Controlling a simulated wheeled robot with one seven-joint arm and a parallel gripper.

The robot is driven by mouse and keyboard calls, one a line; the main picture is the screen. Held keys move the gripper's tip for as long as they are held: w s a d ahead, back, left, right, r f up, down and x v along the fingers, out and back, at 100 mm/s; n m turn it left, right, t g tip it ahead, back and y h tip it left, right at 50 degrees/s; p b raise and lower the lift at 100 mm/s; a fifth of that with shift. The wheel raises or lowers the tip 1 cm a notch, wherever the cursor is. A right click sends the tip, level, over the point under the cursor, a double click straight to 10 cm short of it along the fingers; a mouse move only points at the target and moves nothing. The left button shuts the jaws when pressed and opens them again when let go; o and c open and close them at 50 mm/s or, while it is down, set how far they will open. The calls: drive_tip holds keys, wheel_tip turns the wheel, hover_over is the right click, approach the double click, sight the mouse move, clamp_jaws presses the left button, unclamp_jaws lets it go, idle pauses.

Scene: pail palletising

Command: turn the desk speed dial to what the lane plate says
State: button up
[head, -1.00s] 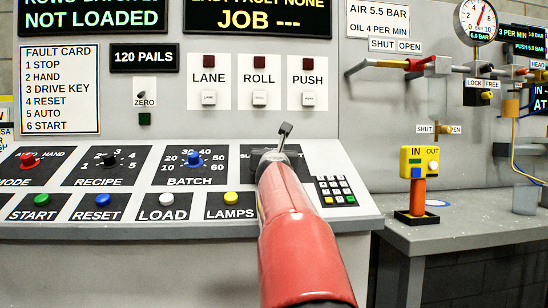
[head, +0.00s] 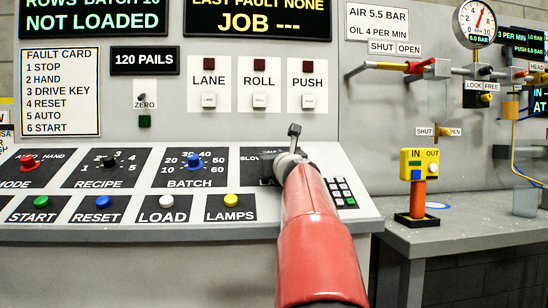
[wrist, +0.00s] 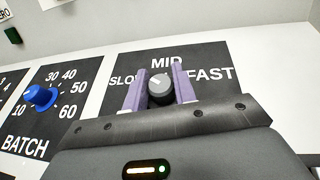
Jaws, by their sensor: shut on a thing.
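The grey speed dial (wrist: 160,88) is in the wrist view, on a dark plate marked SLOW, MID and FAST (wrist: 207,75). Its white mark faces up and left, between SLOW and MID. My gripper (wrist: 160,85) is shut on the dial, with one purple finger on each side. In the head view my gripper (head: 290,152) is over the dark dial plate (head: 266,167) and hides the dial. Part of SLOW and the letters LA show beside it. I cannot make out a plate that gives the lane's speed.
The blue BATCH knob (head: 193,161) is left of the dial, with coloured buttons below. A keypad (head: 343,192) is close on the right of my arm. A yellow IN/OUT box (head: 419,163) stands on the side bench (head: 470,228). A LANE lamp and switch panel (head: 209,83) is above.

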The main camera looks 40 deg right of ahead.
drive_tip(key=shift+r+n+y, duration=0.1)
drive_tip(key=shift+n+y, duration=0.4)
drive_tip(key=o, duration=1)
drive_tip(key=b+v, duration=0.1)
drive_tip(key=v, duration=0.6)
drive_tip(key=shift+s+a+f+b, duration=0.15)
drive_tip(key=shift+s+f+b, duration=0.05)
drive_tip(key=shift+s+b, duration=0.15)
